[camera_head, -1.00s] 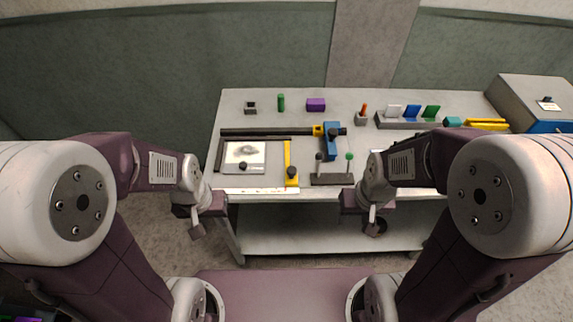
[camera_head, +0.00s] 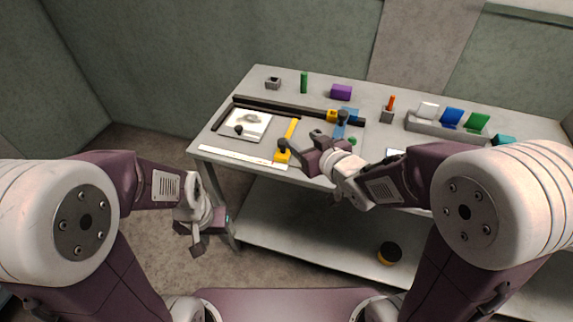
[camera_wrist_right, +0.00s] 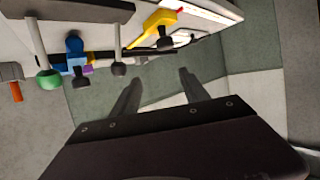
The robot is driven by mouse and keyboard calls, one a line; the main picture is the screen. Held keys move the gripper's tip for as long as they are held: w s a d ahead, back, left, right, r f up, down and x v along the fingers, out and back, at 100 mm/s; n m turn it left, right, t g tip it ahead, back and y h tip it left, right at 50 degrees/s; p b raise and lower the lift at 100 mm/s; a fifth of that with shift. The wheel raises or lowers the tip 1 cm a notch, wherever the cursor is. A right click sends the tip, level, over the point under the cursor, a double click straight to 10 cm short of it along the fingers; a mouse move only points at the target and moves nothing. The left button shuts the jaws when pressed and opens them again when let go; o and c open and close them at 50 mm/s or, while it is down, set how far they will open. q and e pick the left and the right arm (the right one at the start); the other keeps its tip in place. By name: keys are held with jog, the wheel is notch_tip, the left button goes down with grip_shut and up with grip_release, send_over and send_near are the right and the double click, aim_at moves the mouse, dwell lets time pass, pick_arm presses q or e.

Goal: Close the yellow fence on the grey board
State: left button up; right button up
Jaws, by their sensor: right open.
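The yellow fence (camera_head: 292,129) stands at the right side of the grey board (camera_head: 278,130), running away from the table's front edge, with a black knob on its wider near end. A pale sheet (camera_head: 252,118) with a black knob lies on the board, apart from the fence. My right gripper (camera_head: 299,143) is open and empty, close to the fence's near end and right of it. In the right wrist view, the fence (camera_wrist_right: 152,26) lies beyond my open fingers (camera_wrist_right: 158,88). My left gripper (camera_head: 208,228) hangs off the table's front left; its jaws are unclear.
A dark rail (camera_head: 275,107) runs behind the board to a blue-and-yellow block (camera_head: 347,117). A green knob (camera_head: 352,141) is just right of my right gripper. A purple block (camera_head: 341,92) and green cylinder (camera_head: 304,82) stand farther back. A white strip (camera_head: 240,157) lines the front edge.

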aim_at(283, 142)
jog(key=f, duration=0.1)
jog(key=a+f+b, duration=0.1)
jog(key=a+f, duration=0.1)
jog(key=shift+w+a+f, duration=0.1)
jog(key=shift+w+f, duration=0.2)
jog(key=shift+f, duration=0.05)
jog(key=b+x, duration=0.1)
jog(key=x, duration=0.6)
jog(key=shift+s, duration=0.15)
pick_arm(q)
jog(key=shift+w+a+f, duration=0.1)
jog(key=shift+f, duration=0.9)
jog(key=shift+w+a+f, duration=0.1)
jog(key=shift+f, duration=0.85)
pick_arm(e)
jog(key=shift+w+a+f, duration=0.2)
jog(key=shift+w+a, duration=0.05)
jog(key=shift+w, duration=0.3)
jog(key=shift+c, duration=0.3)
grip_shut()
jog(key=shift+a, duration=0.1)
